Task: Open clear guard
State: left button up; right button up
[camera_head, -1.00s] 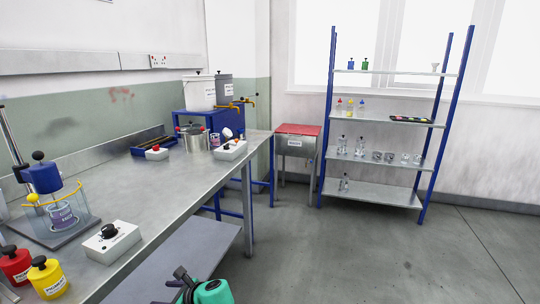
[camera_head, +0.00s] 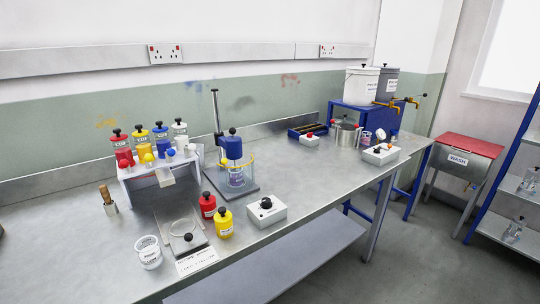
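The clear guard (camera_head: 251,174) is a transparent curved shield with a yellow rim around the mixer stand on the bench. A yellow knob shows on the left of its rim. Inside it a labelled purple-and-white cup (camera_head: 236,177) stands under the blue mixer head (camera_head: 232,147), which hangs on a grey post (camera_head: 216,112). The guard appears to be around the cup. Neither of my grippers is in the head view.
Red (camera_head: 208,205) and yellow (camera_head: 224,223) bottles stand in front. A rack (camera_head: 160,173) with several bottles is to the left. Floor space lies right of the bench (camera_head: 330,200).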

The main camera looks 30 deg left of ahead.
aim_at(224, 161)
jog(key=u, duration=1.2)
